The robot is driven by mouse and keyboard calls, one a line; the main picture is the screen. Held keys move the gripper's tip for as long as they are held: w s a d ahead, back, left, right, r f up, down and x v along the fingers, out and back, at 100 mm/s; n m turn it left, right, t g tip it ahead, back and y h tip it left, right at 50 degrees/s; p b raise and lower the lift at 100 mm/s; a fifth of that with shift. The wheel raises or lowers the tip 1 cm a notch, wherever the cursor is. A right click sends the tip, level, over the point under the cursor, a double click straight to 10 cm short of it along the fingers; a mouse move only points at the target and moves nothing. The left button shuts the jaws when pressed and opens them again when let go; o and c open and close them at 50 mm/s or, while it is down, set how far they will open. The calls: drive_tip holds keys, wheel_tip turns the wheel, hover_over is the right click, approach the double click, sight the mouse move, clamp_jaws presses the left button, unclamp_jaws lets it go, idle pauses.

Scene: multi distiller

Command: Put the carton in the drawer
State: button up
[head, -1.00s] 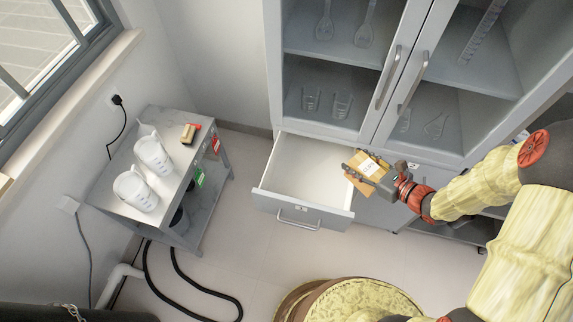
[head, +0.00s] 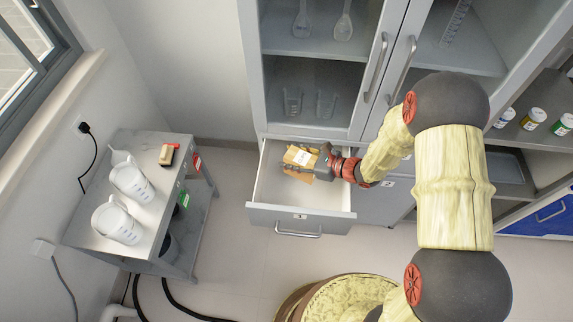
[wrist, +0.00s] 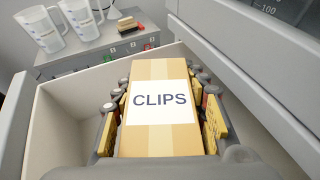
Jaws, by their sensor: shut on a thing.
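The carton (head: 303,157) is a small brown box with a white label; in the wrist view the carton (wrist: 160,118) reads "CLIPS". My gripper (head: 302,163) is shut on it, with fingers on both sides of the box in the wrist view (wrist: 161,115). The drawer (head: 300,217) is pulled open below the glass-door cabinet, and its pale inner wall shows in the wrist view (wrist: 52,125). The carton is over the drawer opening, toward its back. How far it is above the drawer floor, I cannot tell.
The grey cabinet (head: 361,130) rises right behind the drawer. A side table (head: 150,215) on the left holds two white jugs (head: 118,220) and a small block (head: 168,154). Open shelves with bottles (head: 533,118) stand at the right. The drawer's visible interior looks empty.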

drive_tip(key=shift+w+a+f+b, duration=0.3)
drive_tip(key=shift+w+f+b, duration=0.15)
drive_tip(key=shift+f, duration=0.65)
drive_tip(key=shift+w+a+f+b, duration=0.3)
drive_tip(key=shift+w+f+b, duration=0.15)
drive_tip(key=shift+f, duration=0.6)
drive_tip(key=shift+w+a+f+b, duration=0.35)
drive_tip(key=shift+f+b, duration=0.15)
drive_tip(key=shift+f, duration=0.6)
drive_tip(key=shift+f+b, duration=0.4)
drive_tip(key=shift+f, duration=0.1)
drive_tip(key=shift+f, duration=0.15)
drive_tip(key=o, duration=1.2)
